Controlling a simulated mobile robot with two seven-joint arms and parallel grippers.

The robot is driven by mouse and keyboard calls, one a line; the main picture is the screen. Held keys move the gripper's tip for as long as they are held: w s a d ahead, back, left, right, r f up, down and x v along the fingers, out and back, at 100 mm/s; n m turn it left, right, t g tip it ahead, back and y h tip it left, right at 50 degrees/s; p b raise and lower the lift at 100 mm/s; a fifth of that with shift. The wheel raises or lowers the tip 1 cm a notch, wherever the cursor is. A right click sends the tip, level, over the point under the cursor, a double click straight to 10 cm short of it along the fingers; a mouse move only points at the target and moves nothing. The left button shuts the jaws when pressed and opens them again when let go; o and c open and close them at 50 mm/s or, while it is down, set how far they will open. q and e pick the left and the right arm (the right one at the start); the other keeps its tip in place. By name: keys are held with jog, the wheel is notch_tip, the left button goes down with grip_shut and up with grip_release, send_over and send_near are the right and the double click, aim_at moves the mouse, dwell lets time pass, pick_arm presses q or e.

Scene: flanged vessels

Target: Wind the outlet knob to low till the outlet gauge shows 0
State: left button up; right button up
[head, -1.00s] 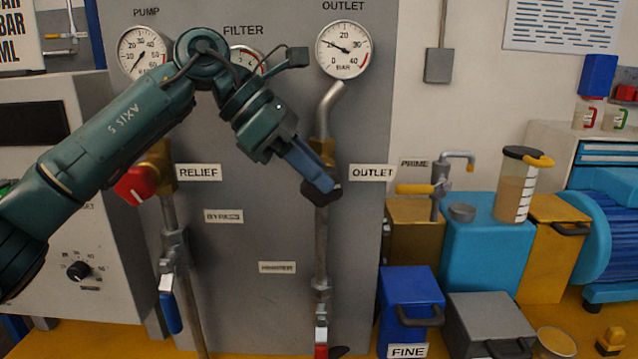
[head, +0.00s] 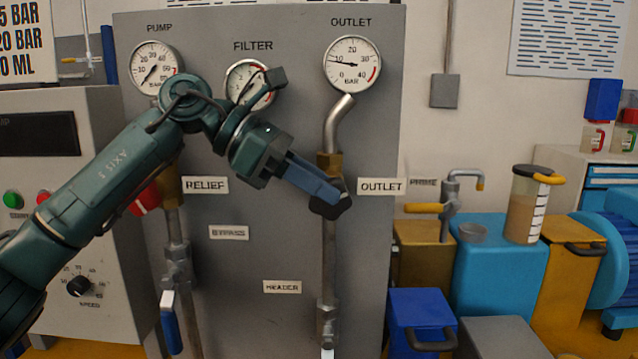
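The outlet gauge (head: 352,64) is a round white dial near the top right of the grey panel. Its needle points left, a little below the 10 mark. Below it, on the outlet pipe and left of the OUTLET label (head: 381,187), is the black outlet knob (head: 331,208). My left gripper (head: 326,196) reaches in from the left, and its blue fingers are shut on this knob. The fingers hide part of the knob and the pipe behind it. My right gripper is not in view.
The red relief knob (head: 146,200) sits partly behind my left arm. The filter gauge (head: 249,84) and pump gauge (head: 154,68) are above. A blue-handled valve (head: 171,325) hangs at lower left. Vessels, including a blue block (head: 497,285), stand right of the panel.

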pick_arm(q)
jog(key=shift+o, duration=0.8)
jog(key=shift+a, duration=0.1)
jog(key=p+v, duration=0.1)
jog(key=v, duration=1.2)
jog(key=shift+r, duration=0.1)
